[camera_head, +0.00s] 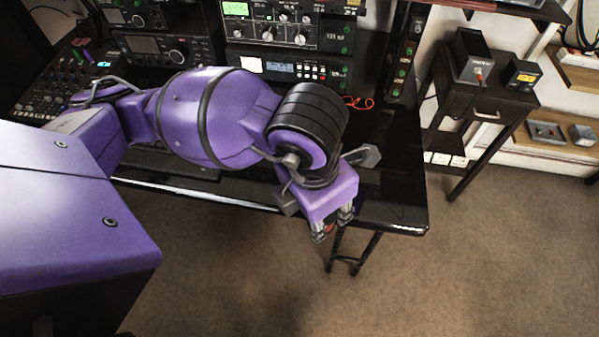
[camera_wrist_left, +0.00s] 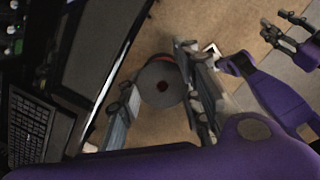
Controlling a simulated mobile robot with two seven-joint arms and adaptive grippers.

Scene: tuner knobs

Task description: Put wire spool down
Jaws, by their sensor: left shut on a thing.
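My left gripper (camera_head: 331,229) hangs off the front edge of the black desk (camera_head: 393,190), near its right corner. In the head view only a small red bit of the spool (camera_head: 328,229) shows between the fingers. My right gripper (camera_wrist_left: 286,27) shows at the upper right of the left wrist view, empty with its fingers apart.
Radio equipment (camera_head: 275,68) stands along the back of the desk. A red cable (camera_head: 358,102) lies there. The desk's right front part is mostly bare. A dark side table (camera_head: 484,95) with small boxes stands to the right, with open carpet (camera_head: 480,260) in front. A keyboard (camera_wrist_left: 30,125) shows in the wrist view.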

